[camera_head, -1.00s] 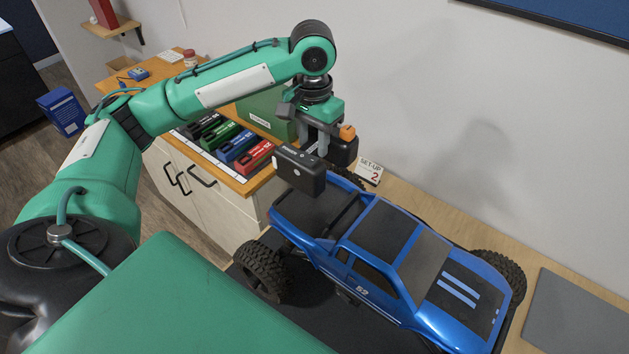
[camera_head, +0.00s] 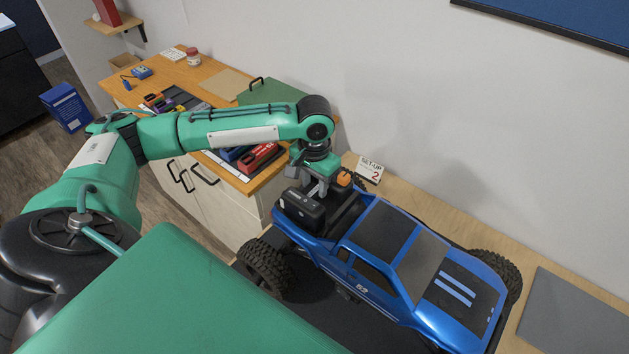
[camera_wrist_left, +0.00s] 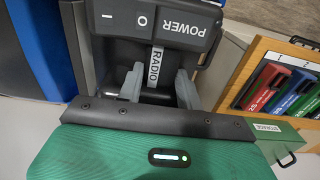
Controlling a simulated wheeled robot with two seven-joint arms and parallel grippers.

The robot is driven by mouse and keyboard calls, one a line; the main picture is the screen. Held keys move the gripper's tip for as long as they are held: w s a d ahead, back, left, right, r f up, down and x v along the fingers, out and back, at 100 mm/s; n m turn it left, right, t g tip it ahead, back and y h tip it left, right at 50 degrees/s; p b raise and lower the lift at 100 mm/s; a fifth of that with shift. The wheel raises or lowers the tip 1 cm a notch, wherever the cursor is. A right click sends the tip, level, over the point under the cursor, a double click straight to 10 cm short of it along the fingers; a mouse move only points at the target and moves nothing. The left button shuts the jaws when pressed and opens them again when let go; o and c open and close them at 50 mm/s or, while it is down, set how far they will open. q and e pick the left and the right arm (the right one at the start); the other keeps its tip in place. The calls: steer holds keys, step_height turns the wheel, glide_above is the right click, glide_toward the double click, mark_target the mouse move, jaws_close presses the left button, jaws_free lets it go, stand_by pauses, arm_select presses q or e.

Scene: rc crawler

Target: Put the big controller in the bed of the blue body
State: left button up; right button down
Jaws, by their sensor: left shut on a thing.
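The big controller (camera_head: 302,211) is a black box at the rear of the blue body (camera_head: 385,262). My left gripper (camera_head: 318,190) is shut on it from above. In the head view it overlaps the bed (camera_head: 345,218), low at the bed's left wall; I cannot tell whether it touches the bed floor. In the left wrist view the controller (camera_wrist_left: 150,22) shows "POWER" lettering at the top, and the fingers (camera_wrist_left: 158,88) stand either side of a "RADIO" label. The blue body (camera_wrist_left: 48,45) is at the left there. My right gripper is not in view.
The blue body sits on a truck with big black tyres (camera_head: 262,268). A "SET-UP 2" card (camera_head: 370,170) stands behind it. A wooden cabinet (camera_head: 265,180) with coloured battery packs (camera_head: 258,156) is at the left. A grey mat (camera_head: 580,312) lies at the right.

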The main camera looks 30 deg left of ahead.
mark_target(315, 186)
arm_select(q)
steer(key=o, duration=1.2)
steer(key=shift+r, duration=0.2)
step_height(315, 186, up, 12)
steer(key=b, duration=0.3)
steer(key=shift+f, duration=0.1)
